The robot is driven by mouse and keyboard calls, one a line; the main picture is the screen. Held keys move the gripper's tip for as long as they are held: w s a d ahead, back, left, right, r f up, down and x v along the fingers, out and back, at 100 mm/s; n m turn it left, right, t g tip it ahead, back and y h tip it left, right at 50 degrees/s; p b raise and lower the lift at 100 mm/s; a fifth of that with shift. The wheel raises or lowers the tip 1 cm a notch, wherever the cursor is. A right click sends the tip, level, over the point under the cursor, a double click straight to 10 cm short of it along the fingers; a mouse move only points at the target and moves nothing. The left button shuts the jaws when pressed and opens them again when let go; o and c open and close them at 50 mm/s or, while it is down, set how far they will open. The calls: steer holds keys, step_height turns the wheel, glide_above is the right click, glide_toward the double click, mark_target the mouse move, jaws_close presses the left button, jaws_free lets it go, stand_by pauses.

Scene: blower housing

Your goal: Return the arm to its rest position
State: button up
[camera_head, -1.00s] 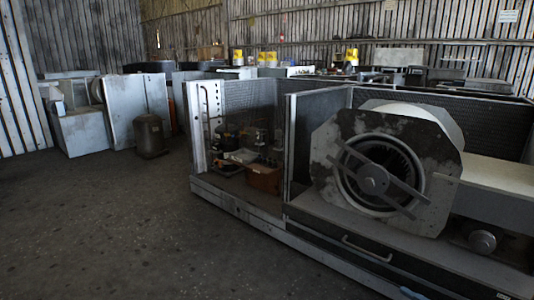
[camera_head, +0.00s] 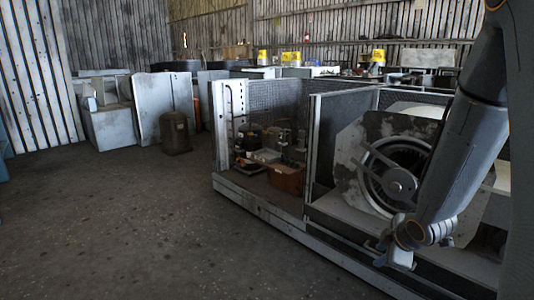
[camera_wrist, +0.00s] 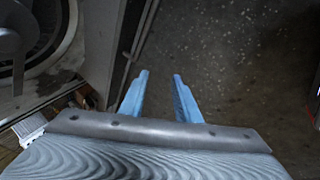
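My gripper (camera_wrist: 160,75) shows in the wrist view as two blue fingers set apart, with nothing between them. Below it there is dark speckled floor (camera_wrist: 220,50). My arm (camera_head: 465,150) hangs down at the right of the head view, in front of the blower housing (camera_head: 365,170). The arm's lower end is near the front of the unit's base; the fingers cannot be made out clearly there. The round blower inlet (camera_wrist: 40,35) shows at the upper left of the wrist view, beside the gripper.
The long metal cabinet frame (camera_head: 262,207) fills the right side, with a brown box (camera_head: 286,178) inside. A dark canister (camera_head: 175,133) and grey panels (camera_head: 163,103) stand at the back left. The floor (camera_head: 120,220) at the front left is clear.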

steer(key=s+a+r+m+g+h, duration=0.1)
steer(key=s+a+r+m, duration=0.1)
steer(key=s+a+r, duration=0.35)
steer(key=s+a+r+m+g, duration=0.1)
steer(key=s+a+r+m, duration=0.15)
steer(key=a, duration=0.55)
steer(key=s+a+r+m+g+y, duration=0.1)
steer(key=s+a+r+m+g, duration=0.15)
steer(key=s+a, duration=0.55)
steer(key=s+a+r+m+g, duration=0.2)
steer(key=s+a+r, duration=0.25)
steer(key=s, duration=0.55)
steer(key=d+r+m+p, duration=0.4)
steer(key=d+r+p, duration=0.8)
steer(key=p, duration=1)
step_height(320, 180, up, 3)
steer(key=shift+s+d+r+p, duration=0.15)
steer(key=shift+d+p, duration=0.1)
steer(key=shift+p, duration=0.15)
steer(key=shift+d+m, duration=0.1)
steer(key=shift+m, duration=0.2)
